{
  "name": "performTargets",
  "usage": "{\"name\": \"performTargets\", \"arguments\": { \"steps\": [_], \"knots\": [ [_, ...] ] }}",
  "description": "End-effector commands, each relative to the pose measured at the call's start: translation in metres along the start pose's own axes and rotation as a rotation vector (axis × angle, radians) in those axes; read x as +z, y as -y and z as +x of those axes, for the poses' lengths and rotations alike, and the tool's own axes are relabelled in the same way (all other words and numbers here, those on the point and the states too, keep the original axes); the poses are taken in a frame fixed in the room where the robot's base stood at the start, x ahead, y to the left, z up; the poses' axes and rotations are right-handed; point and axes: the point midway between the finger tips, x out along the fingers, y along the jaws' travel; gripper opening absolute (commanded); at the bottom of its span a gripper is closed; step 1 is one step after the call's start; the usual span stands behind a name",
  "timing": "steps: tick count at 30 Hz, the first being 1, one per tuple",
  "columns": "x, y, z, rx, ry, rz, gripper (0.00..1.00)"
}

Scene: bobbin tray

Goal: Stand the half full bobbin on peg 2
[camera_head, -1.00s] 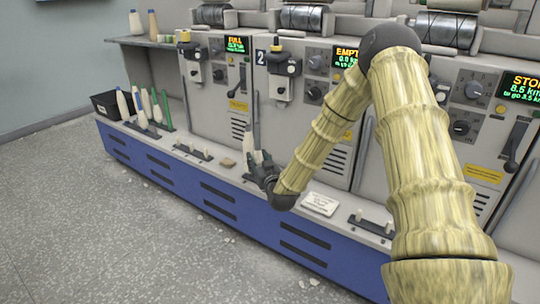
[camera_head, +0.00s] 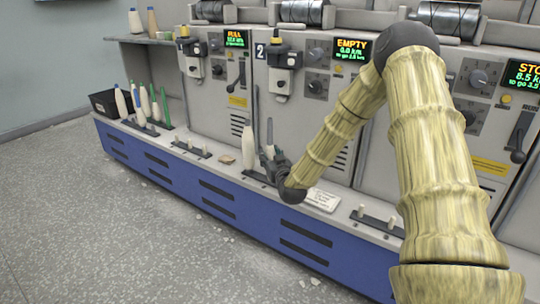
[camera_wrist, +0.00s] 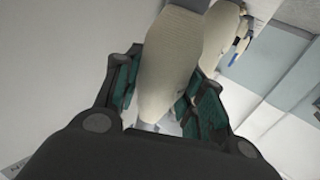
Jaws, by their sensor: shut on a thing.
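My gripper (camera_head: 270,158) is at the ledge in front of the machine marked 2. In the wrist view its green-padded fingers (camera_wrist: 162,98) are shut on a cream bobbin (camera_wrist: 165,75), which stands between them. A second cream bobbin (camera_wrist: 219,35) is close beside it. In the head view one pale bobbin (camera_head: 247,147) stands upright just left of my gripper, above a dark peg rail (camera_head: 257,177). The held bobbin is mostly hidden there by my fingers. I cannot see whether its base touches a peg. Peg 2 is not clearly visible.
A rail with short pegs (camera_head: 193,149) lies left on the ledge, and another (camera_head: 377,221) lies right. A white card (camera_head: 321,200) is just right of my gripper. Several bobbins (camera_head: 145,102) and a black bin (camera_head: 103,103) stand at the far left. Machine fronts rise behind.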

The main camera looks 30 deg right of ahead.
Motion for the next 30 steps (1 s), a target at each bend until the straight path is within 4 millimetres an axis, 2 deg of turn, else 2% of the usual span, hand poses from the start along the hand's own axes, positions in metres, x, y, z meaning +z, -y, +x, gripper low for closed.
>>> {"name": "performTargets", "arguments": {
  "steps": [1, 7, 30],
  "knots": [
    [0.008, 0.0, 0.0001, 0.0, 0.0, 0.0, 0.15],
    [0.0166, 0.0002, 0.0001, 0.0, 0.0, 0.0, 0.15],
    [0.0164, 0.0002, -0.0003, 0.0, 0.0, 0.0, 0.15]
  ]
}}
